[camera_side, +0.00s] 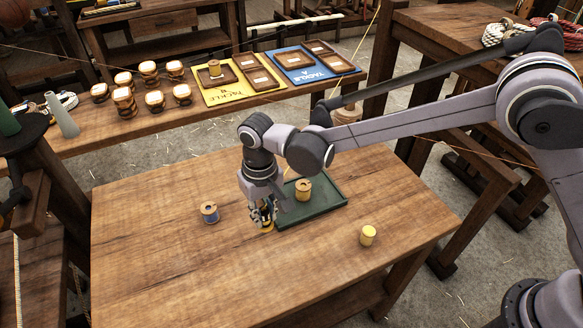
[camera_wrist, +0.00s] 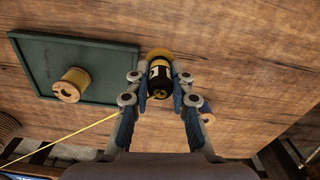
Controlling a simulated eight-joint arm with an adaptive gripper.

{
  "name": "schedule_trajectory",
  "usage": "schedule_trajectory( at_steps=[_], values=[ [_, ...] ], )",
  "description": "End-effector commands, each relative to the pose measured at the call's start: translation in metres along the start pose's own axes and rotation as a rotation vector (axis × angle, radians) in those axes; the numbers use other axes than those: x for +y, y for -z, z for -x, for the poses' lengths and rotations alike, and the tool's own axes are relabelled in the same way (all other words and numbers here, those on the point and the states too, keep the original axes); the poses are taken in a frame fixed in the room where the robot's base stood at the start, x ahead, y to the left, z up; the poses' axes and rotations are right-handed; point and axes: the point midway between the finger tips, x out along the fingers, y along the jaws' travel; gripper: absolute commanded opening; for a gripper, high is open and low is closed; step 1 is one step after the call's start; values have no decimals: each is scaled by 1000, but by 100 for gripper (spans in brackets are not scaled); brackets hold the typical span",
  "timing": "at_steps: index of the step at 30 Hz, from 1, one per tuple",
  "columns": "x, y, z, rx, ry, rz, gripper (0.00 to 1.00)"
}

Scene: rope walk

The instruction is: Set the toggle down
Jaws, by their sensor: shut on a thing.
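My gripper (camera_side: 262,216) points down over the wooden table, just left of the green tray. In the wrist view my gripper (camera_wrist: 160,88) is shut on the toggle (camera_wrist: 160,76), a short dark barrel with a pale marking and a yellow end. In the side view the fingers hide most of it; its yellow lower end (camera_side: 267,226) shows beneath them, close to the tabletop. I cannot tell whether it touches the wood. It is outside the tray, beside its edge.
The green tray (camera_side: 325,208) holds a wooden spool (camera_side: 303,190). A blue-wound spool (camera_side: 209,212) stands to the left and a yellow cylinder (camera_side: 368,235) to the right. The table's front left (camera_side: 160,275) is clear. A back bench carries yellow (camera_side: 220,95) and blue (camera_side: 295,75) tackle boards.

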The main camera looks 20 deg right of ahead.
Motion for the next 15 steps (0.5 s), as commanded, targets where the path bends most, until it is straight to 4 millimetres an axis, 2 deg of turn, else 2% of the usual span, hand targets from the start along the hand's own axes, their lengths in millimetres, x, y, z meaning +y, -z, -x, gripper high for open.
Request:
schedule_trajectory(
  at_steps=[8, 15],
  values=[
    [1, 0, -34, 0, 0, 0, 0],
    [1, 0, -37, 0, 0, 0, 0]
  ],
)
